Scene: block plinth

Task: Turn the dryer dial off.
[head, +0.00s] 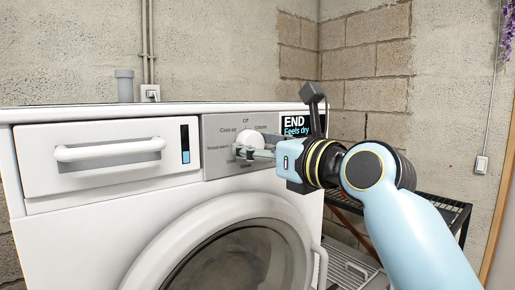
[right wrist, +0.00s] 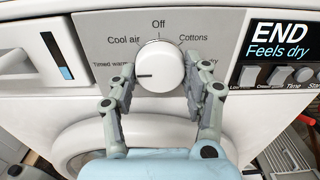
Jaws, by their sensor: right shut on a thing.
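The white round dryer dial (head: 250,139) sits on the grey panel of the white dryer (head: 100,198). In the right wrist view the dial (right wrist: 160,62) has a dark pointer line on its left side, pointing left, toward the partly hidden "Timed warm" label (right wrist: 109,65). "Off" (right wrist: 159,24) is at the top of the dial's ring of labels. My right gripper (head: 258,153) reaches in from the right and is shut on the dial. In the wrist view its fingers (right wrist: 160,82) lie on either side of the dial. My left gripper is not in view.
The display (head: 296,125) right of the dial reads "END Feels dry", with small buttons (right wrist: 282,74) below it. A drawer with a handle (head: 108,150) is at the left. The round door (head: 232,255) is below. A dark rack (head: 440,208) stands at the right.

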